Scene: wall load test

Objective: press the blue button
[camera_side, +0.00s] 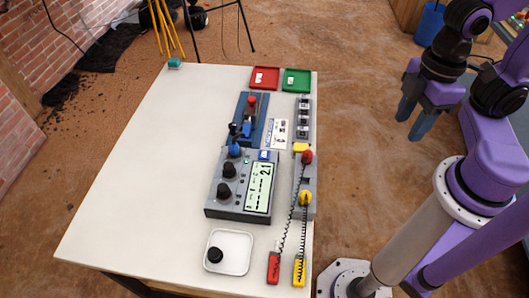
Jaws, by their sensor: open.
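A grey control box (212,207) with black knobs and a lit display (260,187) sits on the white table. A small blue square button (264,155) is at its top edge, just above the display. A rounded blue knob (235,149) stands at the box's upper left corner. I cannot tell from this view whether either is pressed. My gripper (415,118) is open and empty, with blue fingers pointing down. It appears to the right of the table, well apart from the control box.
A blue device with a red knob (252,100) stands behind the box. Red (265,78) and green (296,79) trays lie at the back. Red (274,268) and yellow (299,271) probes with coiled leads lie front right. The table's left half (145,180) is clear.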

